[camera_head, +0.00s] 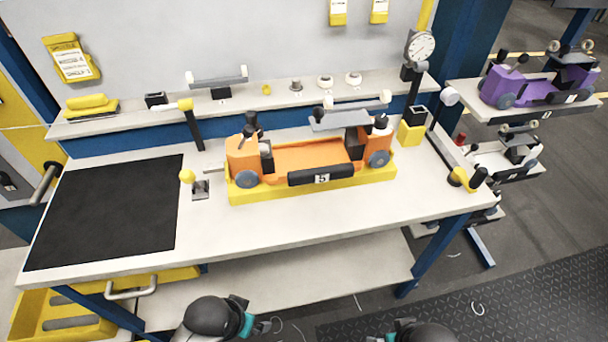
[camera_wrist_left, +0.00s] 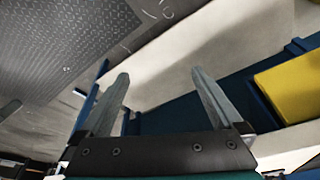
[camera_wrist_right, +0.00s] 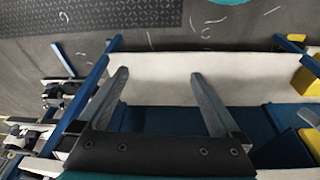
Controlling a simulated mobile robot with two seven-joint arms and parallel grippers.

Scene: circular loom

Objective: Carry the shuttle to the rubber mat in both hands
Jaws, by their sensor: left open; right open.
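The orange shuttle (camera_head: 312,157) sits upright in a yellow cradle (camera_head: 235,196) on the workbench, right of the middle. It has grey rollers and a black front bar with a "5" label. The black rubber mat (camera_head: 108,212) lies flat and bare on the bench's left part. My left gripper (camera_head: 262,326) is at the bottom of the head view, in front of the bench and apart from the shuttle; the left wrist view shows its fingers (camera_wrist_left: 160,88) spread and empty. My right gripper (camera_wrist_right: 160,88) has spread, empty fingers; in the head view its arm shows at the bottom right.
A small yellow-knobbed lever (camera_head: 187,177) stands between mat and shuttle. A dial gauge (camera_head: 419,47) rises behind the shuttle's right end. A shelf with small parts runs along the back. A purple shuttle (camera_head: 535,85) sits on a rack at right. The bench's front strip (camera_head: 340,225) is clear.

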